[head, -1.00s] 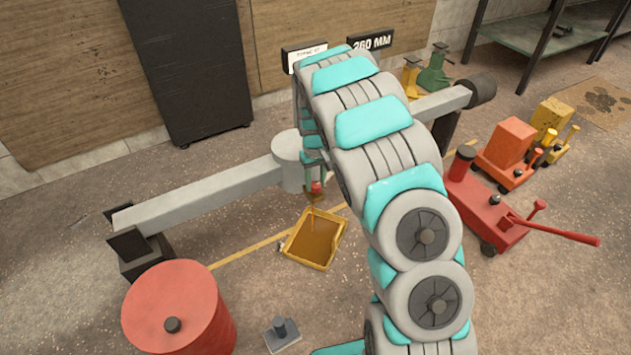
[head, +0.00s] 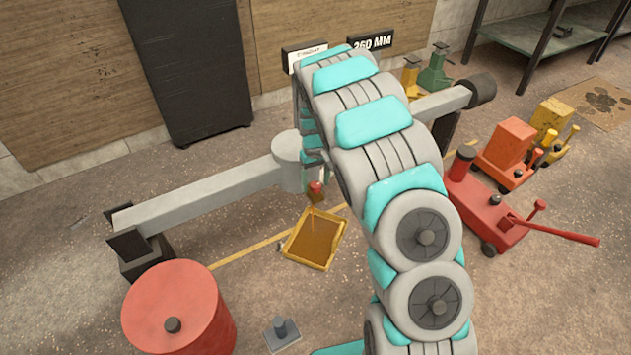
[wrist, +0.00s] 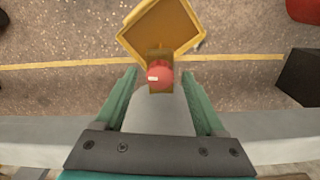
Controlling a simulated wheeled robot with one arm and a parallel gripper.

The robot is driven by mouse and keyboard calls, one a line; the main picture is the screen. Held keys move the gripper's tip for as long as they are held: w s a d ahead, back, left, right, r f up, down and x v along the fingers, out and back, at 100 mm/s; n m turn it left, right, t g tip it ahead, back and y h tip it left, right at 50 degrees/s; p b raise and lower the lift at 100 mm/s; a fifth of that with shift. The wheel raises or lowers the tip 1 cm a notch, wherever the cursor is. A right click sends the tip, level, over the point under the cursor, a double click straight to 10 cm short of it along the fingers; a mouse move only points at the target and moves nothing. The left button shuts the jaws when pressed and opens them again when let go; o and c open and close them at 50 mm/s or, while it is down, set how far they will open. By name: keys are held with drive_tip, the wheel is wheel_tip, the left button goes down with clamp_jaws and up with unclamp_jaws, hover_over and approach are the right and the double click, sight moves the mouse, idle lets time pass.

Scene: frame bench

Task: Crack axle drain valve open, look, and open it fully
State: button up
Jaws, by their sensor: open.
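The axle's grey round housing (head: 290,162) sits mid-beam, partly hidden by my arm. Below it is the drain valve's red knob (head: 316,189), with a small brass-yellow part around it; it also shows in the wrist view (wrist: 160,76). A yellow drain tray (head: 290,259) holding a brown surface lies on the floor under the valve. My gripper (wrist: 160,84) is open, with one green finger on each side of the red knob; I cannot tell whether they touch it. In the head view my gripper is mostly hidden behind my arm.
A red drum (head: 180,300) stands front left, with a small grey block (head: 282,332) on the floor beside it. A red floor jack (head: 485,210) and orange (head: 506,150) and yellow (head: 552,118) jacks stand right. A black cabinet (head: 190,70) stands behind.

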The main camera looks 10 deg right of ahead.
sight(315, 184)
wheel_tip(315, 184, up, 7)
drive_tip(key=shift+f, duration=0.2)
drive_tip(key=shift+r, duration=0.55)
